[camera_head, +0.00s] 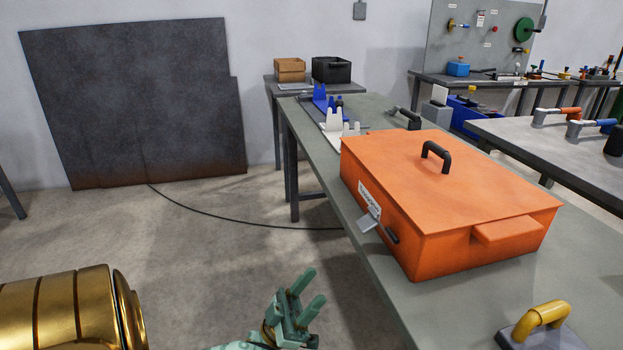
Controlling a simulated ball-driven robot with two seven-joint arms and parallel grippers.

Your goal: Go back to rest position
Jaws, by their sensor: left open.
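My left gripper (306,290) is teal-green and shows low in the middle of the head view. Its two fingers are apart and nothing is between them. It is over the floor, to the left of the grey table (380,297) and apart from it. My right gripper is not in view.
A closed orange box (450,185) with a black handle (436,152) stands on the grey table. A yellow handle (540,318) is at the table's near right. A dark panel (135,100) leans on the back wall. A black cable (230,217) crosses the otherwise clear floor.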

